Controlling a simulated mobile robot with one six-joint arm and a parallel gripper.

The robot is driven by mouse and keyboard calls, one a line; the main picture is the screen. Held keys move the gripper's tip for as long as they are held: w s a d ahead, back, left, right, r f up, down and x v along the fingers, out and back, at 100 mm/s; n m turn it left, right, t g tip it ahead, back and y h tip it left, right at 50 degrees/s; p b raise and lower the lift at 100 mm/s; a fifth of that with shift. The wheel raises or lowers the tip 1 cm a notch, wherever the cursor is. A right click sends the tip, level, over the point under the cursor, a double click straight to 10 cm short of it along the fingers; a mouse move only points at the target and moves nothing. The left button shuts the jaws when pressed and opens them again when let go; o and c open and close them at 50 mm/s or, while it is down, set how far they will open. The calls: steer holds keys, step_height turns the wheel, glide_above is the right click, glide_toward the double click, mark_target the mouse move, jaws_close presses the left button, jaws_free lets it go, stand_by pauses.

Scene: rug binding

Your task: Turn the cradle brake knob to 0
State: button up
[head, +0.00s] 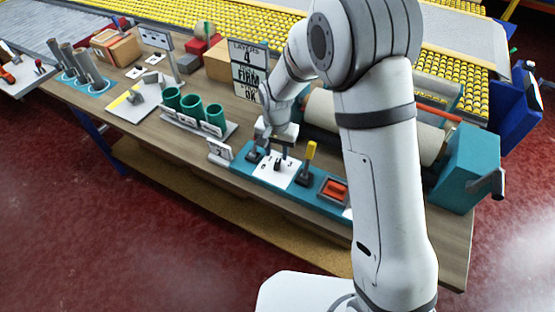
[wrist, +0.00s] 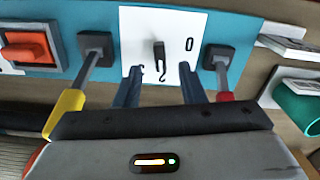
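The brake knob (wrist: 158,55) is a small dark handle on a white dial plate (wrist: 138,28), set in a teal panel. In the wrist view its bar stands nearly upright. A "0" is printed to the right of it, and another mark, looking like a "2", sits just below it. My gripper (wrist: 160,82) is open, with one dark finger on each side of the knob and gaps visible between them; whether the tips reach down around it I cannot tell. In the head view my gripper (head: 278,147) is low over the white plate (head: 268,176), by the knob (head: 278,163).
A yellow-handled lever (head: 309,160) and a red-tipped lever (wrist: 220,72) flank the plate closely. An orange switch (head: 334,190) is farther along the panel. A large roll (head: 322,108) lies behind. Green cups (head: 190,104) and a layers sign (head: 247,70) stand left and behind.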

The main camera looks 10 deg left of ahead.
mark_target(277, 164)
step_height(277, 164, down, 5)
steer(key=shift+f+p, duration=0.1)
steer(key=shift+p, duration=0.3)
jaws_close()
steer(key=shift+d, duration=0.25)
steer(key=shift+a, duration=0.2)
